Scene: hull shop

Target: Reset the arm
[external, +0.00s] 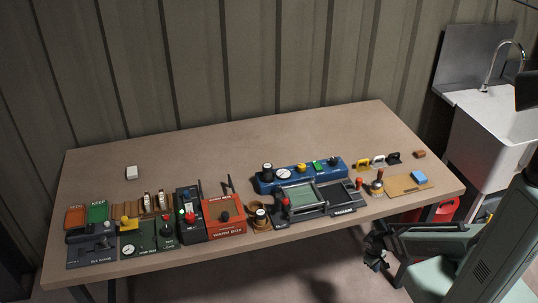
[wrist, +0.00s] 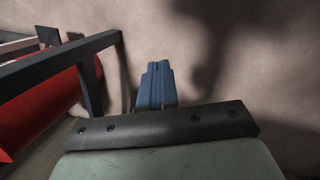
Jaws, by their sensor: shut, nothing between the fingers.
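My gripper (external: 374,250) shows in the external view at the lower right, in front of the table's front edge and off the tabletop. My arm reaches to it from the right. In the wrist view its two blue-grey fingers (wrist: 156,72) lie together, shut, with nothing between them. The long table (external: 250,150) carries several devices along its front half. My gripper is apart from all of them.
A sink (external: 490,120) is at right. Red objects (external: 447,210) sit below the table's right end. The table's back is mostly clear.

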